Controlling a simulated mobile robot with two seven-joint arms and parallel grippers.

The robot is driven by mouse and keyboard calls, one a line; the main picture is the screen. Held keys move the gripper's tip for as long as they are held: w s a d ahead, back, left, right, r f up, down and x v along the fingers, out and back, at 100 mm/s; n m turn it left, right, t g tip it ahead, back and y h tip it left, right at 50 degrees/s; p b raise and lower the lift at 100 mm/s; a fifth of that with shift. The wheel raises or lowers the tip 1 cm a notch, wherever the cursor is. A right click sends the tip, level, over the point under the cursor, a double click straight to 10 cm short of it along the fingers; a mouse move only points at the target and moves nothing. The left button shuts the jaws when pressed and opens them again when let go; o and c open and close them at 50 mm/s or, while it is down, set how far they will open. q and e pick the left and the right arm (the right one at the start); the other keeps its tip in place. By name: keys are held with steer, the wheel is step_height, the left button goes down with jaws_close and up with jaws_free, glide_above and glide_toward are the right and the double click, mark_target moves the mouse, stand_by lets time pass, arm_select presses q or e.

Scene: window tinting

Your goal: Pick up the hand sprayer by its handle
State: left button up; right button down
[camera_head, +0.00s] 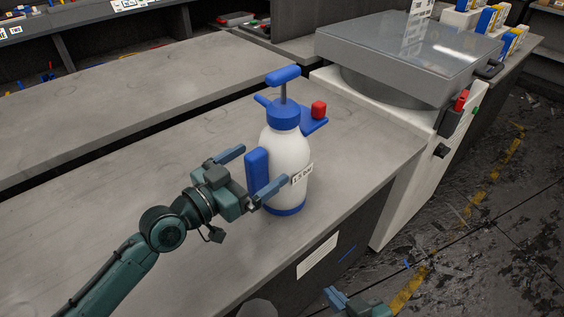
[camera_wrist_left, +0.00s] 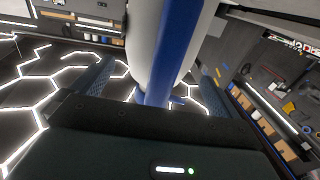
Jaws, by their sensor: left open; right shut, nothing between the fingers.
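The hand sprayer (camera_head: 288,160) stands upright on the grey workbench, with a white bottle, a blue base, a blue pump handle on top and a red knob by the nozzle. Its blue side handle (camera_head: 256,173) faces my left gripper. My left gripper (camera_head: 258,168) is open, with one finger on each side of the handle. In the left wrist view the blue handle (camera_wrist_left: 181,45) stands between the open fingers, with the white bottle behind it. I cannot tell whether the fingers touch it. My right gripper (camera_head: 336,298) is shut and empty at the bottom edge, away from the sprayer.
The workbench (camera_head: 120,225) is clear to the left of the sprayer. A white machine with a grey lid (camera_head: 400,55) stands at the back right. Several blue and white boxes (camera_head: 490,20) are behind it. The dark floor (camera_head: 480,230) lies to the right.

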mark_target(269, 157)
arm_select(q)
steer(key=x, duration=0.4)
steer(key=shift+f, duration=0.1)
steer(key=shift+c, duration=0.4)
steer(key=c, duration=0.9)
steer(key=shift+c, duration=0.9)
